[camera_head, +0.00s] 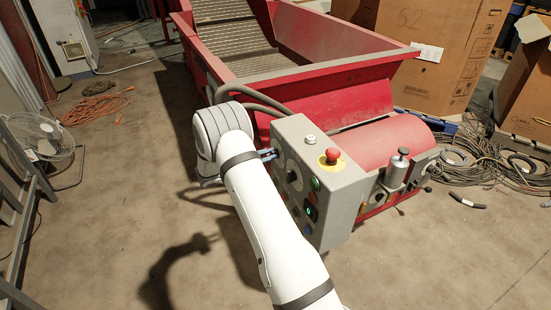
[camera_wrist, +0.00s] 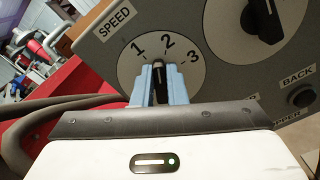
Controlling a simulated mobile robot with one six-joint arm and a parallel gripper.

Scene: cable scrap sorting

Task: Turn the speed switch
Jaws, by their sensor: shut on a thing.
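The speed switch is a black knob (camera_wrist: 160,91) on a white round dial (camera_wrist: 128,66) marked 1, 2 and 3, with a SPEED label (camera_wrist: 115,20) at the upper left. The blue fingers of my gripper (camera_wrist: 161,78) stand on either side of the knob and are shut on it. The knob's upper end points roughly up, near the 2; its exact setting is hard to tell between the fingers. In the head view my gripper (camera_head: 269,155) reaches the left face of the grey control box (camera_head: 340,208); the arm hides part of that face.
A second black knob (camera_wrist: 266,18) sits to the upper right, and a BACK button (camera_wrist: 302,96) is to the right. A red emergency stop (camera_head: 332,155) tops the box. The red machine (camera_head: 330,80) stands behind. Cable coils (camera_head: 470,160) lie right; a fan (camera_head: 38,138) stands left.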

